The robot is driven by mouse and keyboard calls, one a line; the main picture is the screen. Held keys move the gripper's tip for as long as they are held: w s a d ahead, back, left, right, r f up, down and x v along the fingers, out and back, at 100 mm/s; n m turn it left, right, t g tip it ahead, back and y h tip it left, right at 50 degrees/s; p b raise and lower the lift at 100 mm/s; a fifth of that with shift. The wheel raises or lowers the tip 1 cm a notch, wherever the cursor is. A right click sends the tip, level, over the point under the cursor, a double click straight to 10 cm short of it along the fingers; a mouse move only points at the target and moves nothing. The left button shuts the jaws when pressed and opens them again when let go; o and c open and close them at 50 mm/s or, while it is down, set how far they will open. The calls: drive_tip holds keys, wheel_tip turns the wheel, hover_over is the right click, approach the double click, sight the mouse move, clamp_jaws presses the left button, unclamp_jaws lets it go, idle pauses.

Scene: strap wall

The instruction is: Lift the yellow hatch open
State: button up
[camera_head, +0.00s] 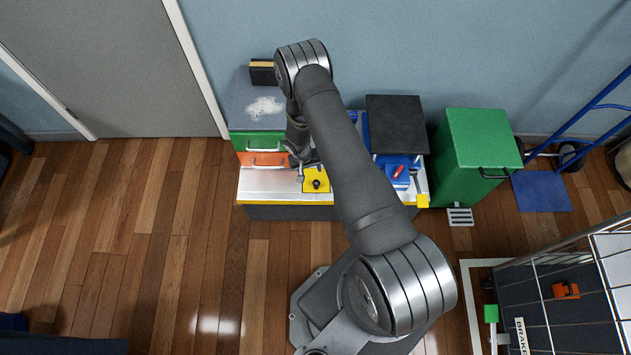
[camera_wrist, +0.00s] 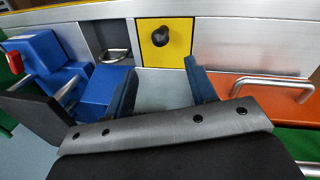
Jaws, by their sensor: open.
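The yellow hatch (camera_head: 317,181) is a small square panel with a round black knob (camera_head: 316,184), set in the pale front part of a low cabinet. In the wrist view the hatch (camera_wrist: 178,53) shows at the top middle with its black knob (camera_wrist: 161,36), and it looks closed. My gripper (camera_wrist: 158,82) is open, with two dark blue fingers apart and nothing between them. The hatch lies just beyond the fingertips in that view, and I see no contact. In the head view my arm hides part of the cabinet and most of the gripper.
An orange drawer (camera_wrist: 262,90) with a bar handle is right of the fingers in the wrist view. Blue blocks (camera_wrist: 60,72) and a metal ring handle (camera_wrist: 113,55) are on the left. A green bin (camera_head: 474,150) stands right of the cabinet. The wooden floor (camera_head: 130,230) at left is clear.

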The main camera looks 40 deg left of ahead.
sight(316, 181)
drive_tip(key=f, duration=0.3)
drive_tip(key=w+d+f, duration=0.1)
drive_tip(key=f, duration=0.3)
drive_tip(key=w+f, duration=0.1)
drive_tip(key=f, duration=0.3)
drive_tip(key=shift+d+f, duration=0.15)
drive_tip(key=shift+f, duration=0.05)
clamp_jaws()
